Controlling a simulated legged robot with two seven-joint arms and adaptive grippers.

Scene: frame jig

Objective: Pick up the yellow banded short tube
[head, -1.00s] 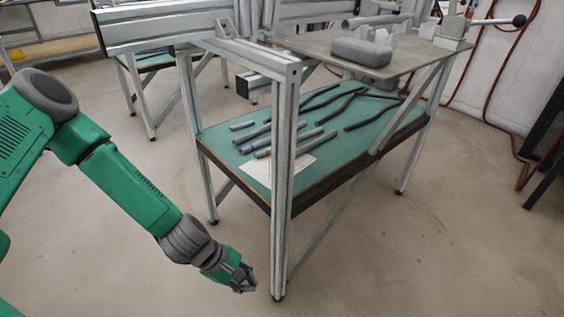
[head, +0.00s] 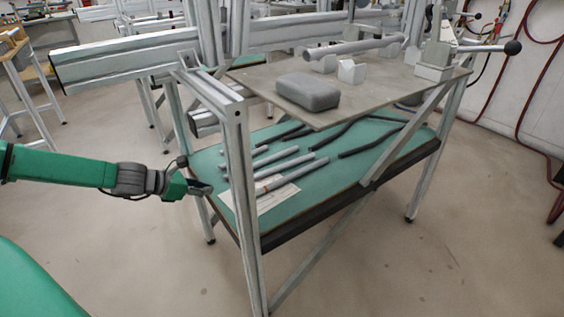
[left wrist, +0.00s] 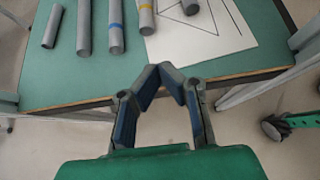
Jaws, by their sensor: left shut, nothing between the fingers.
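The yellow banded short tube (left wrist: 146,14) lies on the green shelf in the left wrist view. It is grey with a yellow band close to its near end, which rests by the edge of a white sheet. In the head view I cannot clearly tell it from the other tubes. My left gripper (left wrist: 172,72) is shut and empty, just off the shelf edge, apart from the tubes. In the head view my left gripper (head: 207,188) is at the shelf's left corner. My right gripper is not in view.
A blue banded tube (left wrist: 115,27) lies left of the yellow banded one. The white sheet (left wrist: 222,35) with printed lines is to the right. In the head view a frame post (head: 240,190) stands in front of the shelf (head: 330,180), and a tabletop (head: 345,100) overhangs it.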

